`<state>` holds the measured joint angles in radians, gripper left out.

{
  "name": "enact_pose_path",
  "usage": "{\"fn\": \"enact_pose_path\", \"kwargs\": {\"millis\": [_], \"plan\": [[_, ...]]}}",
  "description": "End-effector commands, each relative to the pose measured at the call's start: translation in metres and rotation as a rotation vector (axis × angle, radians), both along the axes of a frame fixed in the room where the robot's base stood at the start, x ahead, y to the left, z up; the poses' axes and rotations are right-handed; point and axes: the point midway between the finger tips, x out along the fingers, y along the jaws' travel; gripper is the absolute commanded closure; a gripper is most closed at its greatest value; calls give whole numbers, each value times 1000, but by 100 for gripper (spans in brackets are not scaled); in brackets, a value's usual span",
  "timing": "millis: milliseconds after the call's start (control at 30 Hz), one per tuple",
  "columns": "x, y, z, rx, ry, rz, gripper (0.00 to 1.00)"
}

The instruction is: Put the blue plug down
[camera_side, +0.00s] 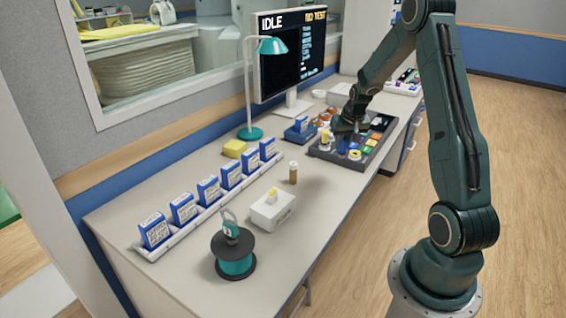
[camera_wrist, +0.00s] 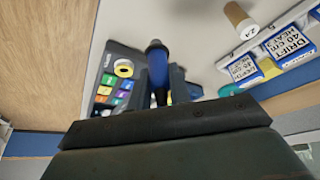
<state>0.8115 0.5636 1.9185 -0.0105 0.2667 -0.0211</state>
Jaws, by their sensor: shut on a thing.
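The blue plug (camera_wrist: 157,66) stands upright in the wrist view, between the dark fingers of my gripper (camera_wrist: 166,92). My gripper is shut on it.
A rack (camera_side: 200,218) of blue-and-white cards runs along the back. A teal lamp (camera_side: 250,132) and monitor (camera_side: 292,60) stand behind.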

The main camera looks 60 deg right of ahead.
Motion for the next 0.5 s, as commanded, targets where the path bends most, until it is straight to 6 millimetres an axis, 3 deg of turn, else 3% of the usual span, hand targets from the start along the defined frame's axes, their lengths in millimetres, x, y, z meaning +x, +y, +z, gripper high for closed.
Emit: {"fn": "enact_pose_path", "kwargs": {"millis": [233,500], "plan": [[-1,1,-47,4,4,0,100],[0,0,-68,0,0,0,100]]}}
